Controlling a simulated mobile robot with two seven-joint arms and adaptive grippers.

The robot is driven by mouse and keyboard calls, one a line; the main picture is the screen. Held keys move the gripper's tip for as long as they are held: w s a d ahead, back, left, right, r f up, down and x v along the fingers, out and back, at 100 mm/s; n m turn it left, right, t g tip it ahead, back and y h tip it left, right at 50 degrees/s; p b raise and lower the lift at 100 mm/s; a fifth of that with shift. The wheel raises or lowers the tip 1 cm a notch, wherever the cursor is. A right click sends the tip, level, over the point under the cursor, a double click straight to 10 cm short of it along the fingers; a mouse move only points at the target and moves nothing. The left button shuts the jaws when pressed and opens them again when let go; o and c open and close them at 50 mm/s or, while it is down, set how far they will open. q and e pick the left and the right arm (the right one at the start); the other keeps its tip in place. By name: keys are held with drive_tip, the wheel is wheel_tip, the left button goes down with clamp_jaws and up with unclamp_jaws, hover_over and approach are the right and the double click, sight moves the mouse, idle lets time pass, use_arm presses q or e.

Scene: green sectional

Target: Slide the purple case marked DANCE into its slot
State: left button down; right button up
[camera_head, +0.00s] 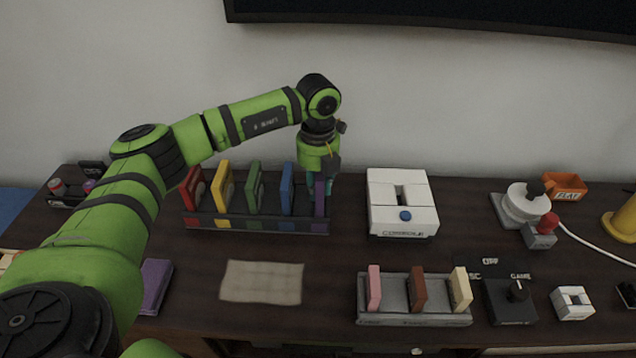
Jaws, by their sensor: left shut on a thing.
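A purple case (320,197) stands upright at the right end of a dark rack (260,229), by the rack's purple label. My left gripper (321,178) reaches down from above and is shut on its top. Any DANCE marking is too small or hidden to read. I cannot tell whether the case rests fully on the rack's floor. Red (194,189), yellow (222,187), green (255,188) and blue (287,188) cases stand in the slots to its left. My right gripper is not in view.
A purple object (156,286) lies at the left, partly behind my arm. A white console (402,203) stands right of the rack. A beige cloth (262,282) lies in front. A grey rack (414,320) holds pink, brown and cream pieces. A dark screen hangs above.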

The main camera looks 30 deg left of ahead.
use_arm(q)
drive_tip(key=shift+f+b, duration=0.75)
drive_tip(key=shift+f, duration=0.45)
drive_tip(key=c, duration=0.9)
unclamp_jaws()
drive_tip(key=shift+c, duration=0.2)
wheel_tip(320, 180, up, 12)
drive_tip(key=shift+r, duration=0.1)
